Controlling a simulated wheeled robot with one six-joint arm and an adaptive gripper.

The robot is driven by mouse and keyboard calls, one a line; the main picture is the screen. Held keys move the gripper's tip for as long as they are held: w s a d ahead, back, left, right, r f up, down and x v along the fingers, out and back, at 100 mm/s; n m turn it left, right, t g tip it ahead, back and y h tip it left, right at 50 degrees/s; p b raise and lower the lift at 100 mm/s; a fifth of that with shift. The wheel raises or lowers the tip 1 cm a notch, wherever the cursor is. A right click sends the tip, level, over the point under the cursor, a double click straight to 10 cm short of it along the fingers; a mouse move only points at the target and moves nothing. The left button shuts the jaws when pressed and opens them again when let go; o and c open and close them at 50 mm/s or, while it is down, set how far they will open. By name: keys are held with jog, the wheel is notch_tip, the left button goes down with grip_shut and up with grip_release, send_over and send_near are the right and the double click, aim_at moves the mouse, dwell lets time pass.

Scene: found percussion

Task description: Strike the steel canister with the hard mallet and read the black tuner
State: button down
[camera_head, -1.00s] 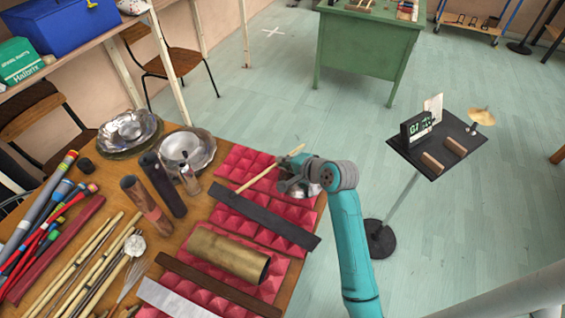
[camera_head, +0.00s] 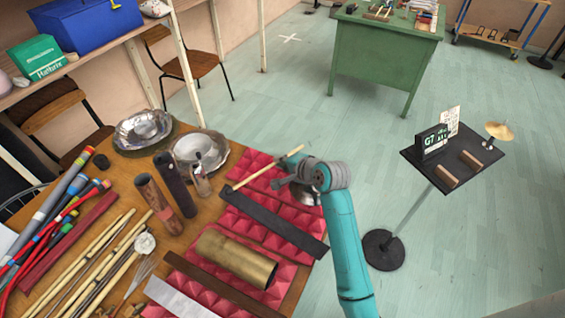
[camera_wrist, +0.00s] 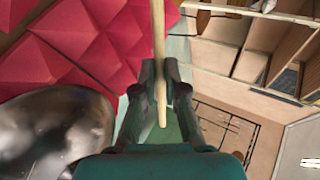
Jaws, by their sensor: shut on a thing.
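My gripper (camera_wrist: 160,90) is shut on the pale wooden shaft of the mallet (camera_head: 268,168). The mallet also shows in the wrist view (camera_wrist: 158,28), running up between the fingers. A rounded shiny steel vessel, probably the canister (camera_head: 306,198), sits on the red foam, partly hidden by my arm. It fills the lower left of the wrist view (camera_wrist: 55,130), beside and apart from the fingers. The black tuner (camera_head: 431,142) stands on a black stand at right. Its lit screen appears to read G7, with smaller characters beside it too small to read.
The wooden table (camera_head: 120,190) holds a brass tube (camera_head: 235,258), dark bars (camera_head: 272,224), metal bowls (camera_head: 200,150), upright tubes and several sticks. The music stand (camera_head: 415,160) also bears wooden blocks and a small cymbal (camera_head: 499,131). Floor between table and stand is clear.

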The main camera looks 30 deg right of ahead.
jog(key=w+a, duration=0.1)
jog(key=w+a+m+h, duration=0.1)
jog(key=a, duration=0.1)
jog(key=w+a+m+h, duration=0.1)
jog(key=shift+w+a, duration=0.3)
jog(key=shift+a, duration=0.1)
jog(key=shift+d+f, duration=0.1)
jog(key=shift+d, duration=0.05)
jog(key=s+d, duration=0.2)
jog(key=s, duration=0.1)
jog(key=s+d, duration=0.1)
jog(key=s, duration=0.1)
jog(key=shift+d, duration=0.1)
dwell(1.1)
